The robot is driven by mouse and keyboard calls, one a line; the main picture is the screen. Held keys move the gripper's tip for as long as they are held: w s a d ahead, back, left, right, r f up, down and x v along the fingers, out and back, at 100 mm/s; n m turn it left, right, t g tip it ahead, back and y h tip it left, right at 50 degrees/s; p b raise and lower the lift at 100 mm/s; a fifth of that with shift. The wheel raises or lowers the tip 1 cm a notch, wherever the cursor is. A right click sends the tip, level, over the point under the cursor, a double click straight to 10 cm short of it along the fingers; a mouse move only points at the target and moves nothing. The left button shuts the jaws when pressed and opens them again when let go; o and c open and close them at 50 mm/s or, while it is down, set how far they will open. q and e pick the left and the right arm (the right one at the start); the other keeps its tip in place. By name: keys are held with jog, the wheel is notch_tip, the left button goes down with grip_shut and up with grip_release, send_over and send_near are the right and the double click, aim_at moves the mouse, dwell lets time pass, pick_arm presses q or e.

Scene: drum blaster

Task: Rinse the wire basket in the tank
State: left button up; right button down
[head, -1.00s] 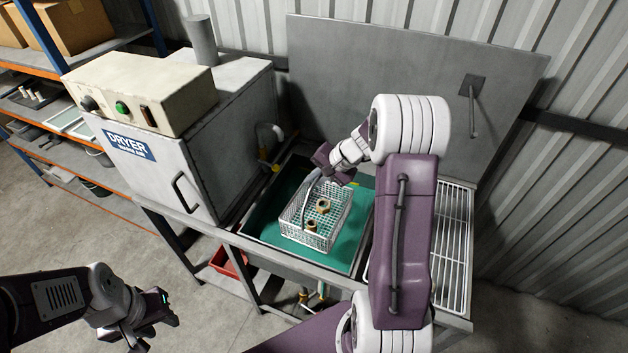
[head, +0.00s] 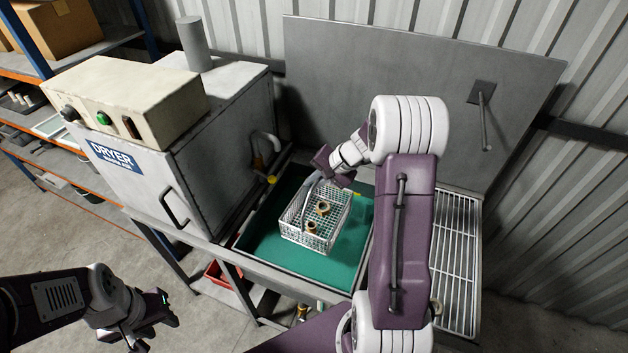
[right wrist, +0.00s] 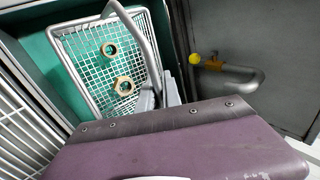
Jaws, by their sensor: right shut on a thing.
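The wire basket (head: 331,233) is a pale mesh basket with a tall grey arched handle (head: 305,200). It looks level over the green surface in the tank (head: 260,232). Whether its bottom is under that surface I cannot tell. Two brass rings lie in it, one farther back (head: 322,208) and one nearer (head: 310,228). My right gripper (head: 318,174) is shut on the handle at the basket's back edge. The right wrist view shows the basket (right wrist: 78,50) beside the grey fingers. My left gripper (head: 150,318) hangs empty over the floor at lower left; its finger gap is unclear.
A grey dryer (head: 205,150) stands left of the tank. A raised grey lid (head: 400,70) is behind it, and a wire drain rack (head: 455,260) is at its right. A yellow-ended pipe (right wrist: 235,68) is near the basket. A red bin (head: 217,273) sits below.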

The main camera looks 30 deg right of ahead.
notch_tip(320, 180, down, 24)
jog(key=b, duration=2.2)
jog(key=shift+f+b, duration=0.25)
jog(key=shift+b, duration=0.1)
jog(key=shift+f, duration=0.1)
jog(key=shift+f+b, duration=0.8)
jog(key=shift+b, duration=0.2)
jog(key=shift+r, duration=0.15)
